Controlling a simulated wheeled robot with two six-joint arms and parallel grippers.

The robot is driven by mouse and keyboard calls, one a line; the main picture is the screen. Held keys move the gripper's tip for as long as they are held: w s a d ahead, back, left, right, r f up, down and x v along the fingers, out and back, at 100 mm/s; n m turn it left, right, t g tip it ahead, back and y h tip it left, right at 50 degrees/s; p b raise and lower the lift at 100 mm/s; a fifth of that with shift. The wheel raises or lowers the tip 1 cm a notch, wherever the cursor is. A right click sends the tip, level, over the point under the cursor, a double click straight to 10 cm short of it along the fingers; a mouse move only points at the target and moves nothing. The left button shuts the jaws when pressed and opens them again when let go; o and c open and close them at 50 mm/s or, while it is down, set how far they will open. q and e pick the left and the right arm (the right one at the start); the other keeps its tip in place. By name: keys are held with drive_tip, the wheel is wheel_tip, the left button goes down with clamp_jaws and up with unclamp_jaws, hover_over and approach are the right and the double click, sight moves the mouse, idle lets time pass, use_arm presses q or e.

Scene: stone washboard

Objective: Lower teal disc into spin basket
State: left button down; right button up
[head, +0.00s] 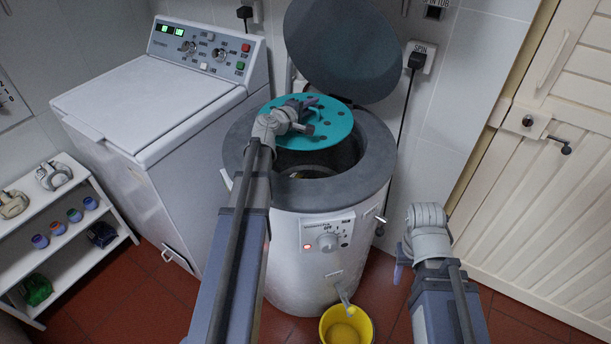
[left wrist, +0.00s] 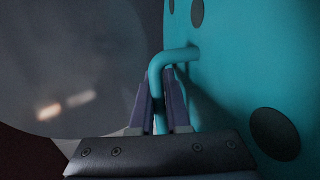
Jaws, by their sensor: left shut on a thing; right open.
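The teal disc (head: 330,127) with dark holes is over the round opening of the spin dryer (head: 310,225), covering its back part. My left gripper (head: 311,102) is shut on the disc's teal handle. In the left wrist view the handle (left wrist: 172,62) passes between the fingers (left wrist: 160,105), and the disc (left wrist: 235,70) fills the right side. The spin basket (head: 310,171) shows only as a dark opening in front of the disc; its inside is mostly hidden. My right gripper (head: 400,262) is open and empty, to the right of the dryer, and partly hidden by its wrist.
The dryer's round dark lid (head: 345,45) stands raised behind the opening. A white washing machine (head: 150,90) is at the left. A yellow bucket (head: 345,327) sits under the spout. A white shelf (head: 75,235) is at far left, and a slatted door (head: 550,190) at right.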

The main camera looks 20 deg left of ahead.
sight(311, 119)
use_arm(q)
drive_tip(key=shift+f+b, duration=2.35)
drive_tip(key=shift+f, duration=0.3)
drive_tip(key=c, duration=0.8)
unclamp_jaws()
drive_tip(key=shift+s, duration=0.1)
drive_tip(key=p+v, duration=0.1)
drive_tip(key=v, duration=0.6)
drive_tip(key=shift+s+r+p, duration=0.15)
drive_tip(key=shift+s+p, duration=0.05)
drive_tip(key=shift+p, duration=0.15)
drive_tip(key=shift+s+a, duration=0.1)
